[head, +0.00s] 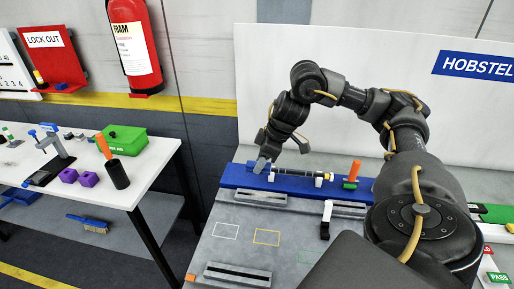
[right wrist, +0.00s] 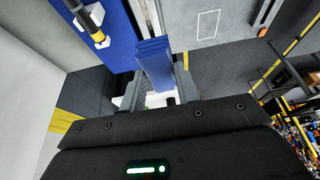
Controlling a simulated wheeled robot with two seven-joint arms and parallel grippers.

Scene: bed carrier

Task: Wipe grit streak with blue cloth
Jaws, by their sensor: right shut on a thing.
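The blue cloth (right wrist: 155,66) shows as a folded blue piece between the fingers of my right gripper (right wrist: 160,88) in the right wrist view. The gripper is shut on it. In the head view my right gripper (head: 260,165) points down over the left end of the blue strip at the back of the grey bed (head: 218,255); the cloth is small there. Whether the cloth touches the surface I cannot tell. I cannot make out a grit streak for sure; dark slots run along metal rails on the bed. My left gripper is out of view.
The blue strip (head: 330,188) carries a rod in white holders and an orange-handled tool (head: 352,171). A black-and-white upright piece (head: 326,218) stands on the bed. Outlined rectangles mark clear bed areas. A white side table (head: 150,175) with a green box (head: 122,139) stands left.

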